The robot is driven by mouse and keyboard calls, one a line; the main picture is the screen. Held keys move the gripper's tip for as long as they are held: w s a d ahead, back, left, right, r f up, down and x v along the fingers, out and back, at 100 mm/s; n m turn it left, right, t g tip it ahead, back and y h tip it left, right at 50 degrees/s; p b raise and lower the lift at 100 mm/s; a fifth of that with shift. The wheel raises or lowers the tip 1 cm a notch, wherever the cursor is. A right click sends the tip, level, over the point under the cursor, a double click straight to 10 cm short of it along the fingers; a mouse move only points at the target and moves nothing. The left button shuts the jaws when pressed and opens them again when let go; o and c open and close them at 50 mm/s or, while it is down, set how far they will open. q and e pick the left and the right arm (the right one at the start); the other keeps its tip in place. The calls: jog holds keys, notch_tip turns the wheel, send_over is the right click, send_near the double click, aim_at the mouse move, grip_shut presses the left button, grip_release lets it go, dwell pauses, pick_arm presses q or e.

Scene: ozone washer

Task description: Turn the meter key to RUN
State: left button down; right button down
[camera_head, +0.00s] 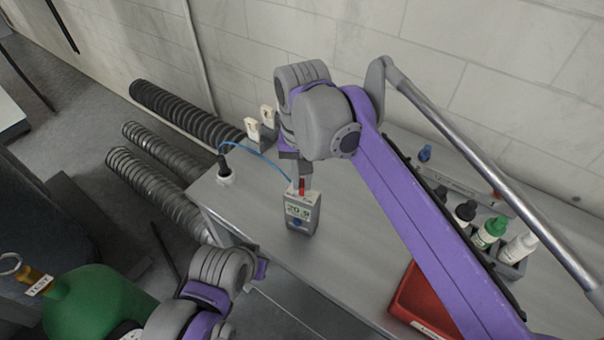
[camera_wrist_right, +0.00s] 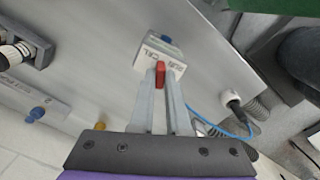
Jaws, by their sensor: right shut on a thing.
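The grey meter (camera_head: 302,212) stands upright on the metal bench, with a lit display and a blue knob on its front. A blue cable runs to its top. Its red key (camera_head: 301,186) sticks up from the top. In the right wrist view the meter (camera_wrist_right: 160,50) shows past my fingers, with the red key (camera_wrist_right: 160,72) between the fingertips. My right gripper (camera_head: 304,180) is above the meter, shut on the red key; its fingertips also show in the wrist view (camera_wrist_right: 161,78). My left gripper (camera_head: 262,268) is low at the bench's front edge, away from the meter; its jaws are unclear.
A red tray (camera_head: 408,302) lies at the bench front. Bottles (camera_head: 490,232) stand in a rack at right. A black plug (camera_head: 224,172) holds the cable's other end. Ribbed hoses (camera_head: 160,190) and a green cylinder (camera_head: 95,305) are at left. Bare bench (camera_head: 350,235) lies right of the meter.

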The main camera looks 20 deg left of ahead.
jog(key=m+p, duration=0.1)
jog(key=m, duration=0.2)
jog(key=shift+m, duration=0.4)
jog(key=m, duration=0.2)
jog(key=shift+m, duration=0.4)
jog(key=m+p, duration=0.1)
jog(key=m, duration=0.2)
pick_arm(q)
jog(key=shift+w+r, duration=0.35)
jog(key=shift+r, duration=0.5)
jog(key=shift+w+r, duration=0.3)
jog(key=shift+r, duration=0.5)
pick_arm(e)
jog(key=shift+m, duration=1.7)
jog(key=c, duration=0.9)
grip_release()
jog(key=shift+r, duration=0.1)
